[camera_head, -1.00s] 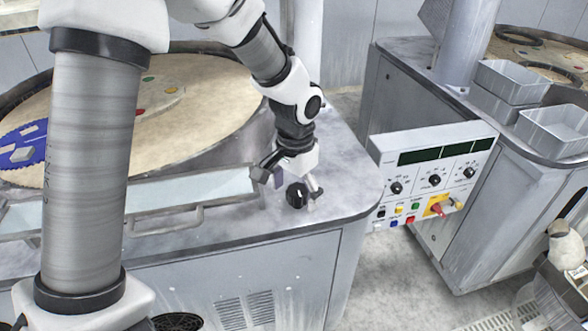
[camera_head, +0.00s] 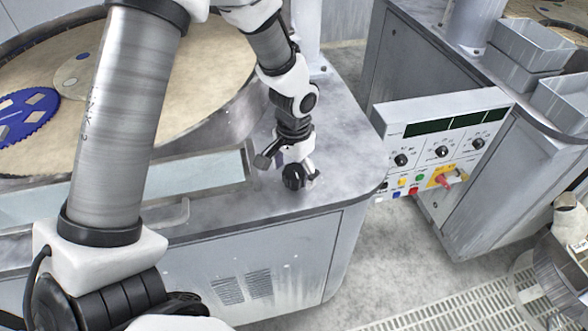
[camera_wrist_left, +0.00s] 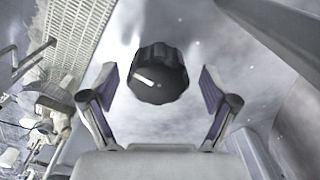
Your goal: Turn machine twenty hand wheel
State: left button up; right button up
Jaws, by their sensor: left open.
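The hand wheel is a black ribbed knob (camera_head: 293,177) with a white mark, on the front right corner of the grey machine top (camera_head: 345,150). My left gripper (camera_head: 287,171) is open above the corner and points down at the knob. In the wrist view its fingers (camera_wrist_left: 158,88) stand left and right of the knob, with a visible gap on each side. Neither finger appears to touch it. My right gripper cannot be made out.
A control panel (camera_head: 440,140) with knobs and coloured buttons stands to the right. Behind it are grey bins (camera_head: 530,45) on another machine. A round platen (camera_head: 60,155) with a blue toothed disc (camera_head: 25,112) lies left. A low tray (camera_head: 215,170) borders the corner.

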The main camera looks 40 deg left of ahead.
pick_arm(q)
jog(key=shift+s+d+r, duration=0.15)
jog(key=shift+s, duration=0.05)
jog(key=c, duration=0.3)
jog(key=shift+s, duration=0.1)
jog(key=c, duration=0.6)
jog(key=shift+c, duration=1.2)
